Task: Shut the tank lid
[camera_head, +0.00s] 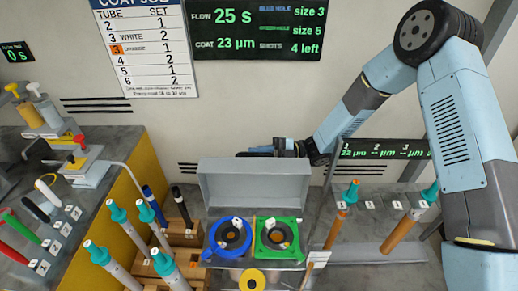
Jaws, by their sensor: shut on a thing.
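The tank lid (254,183) is a grey panel standing raised at the back of the tank (257,264), which is open. Inside the tank's top sit a blue ring (211,241) on the left and a green square frame (297,252) on the right, each around a dark round opening. My arm reaches in from the right, and my gripper (258,152) is at the lid's top edge, shut on the lid. Its fingertips are small and partly hidden by the lid.
Several teal-tipped tubes (128,222) stand in wooden blocks at the left front. A yellow-sided bench (124,225) with coloured handles is further left. More tubes (408,229) stand on a rack at the right. A yellow disc (252,280) is at the tank's front.

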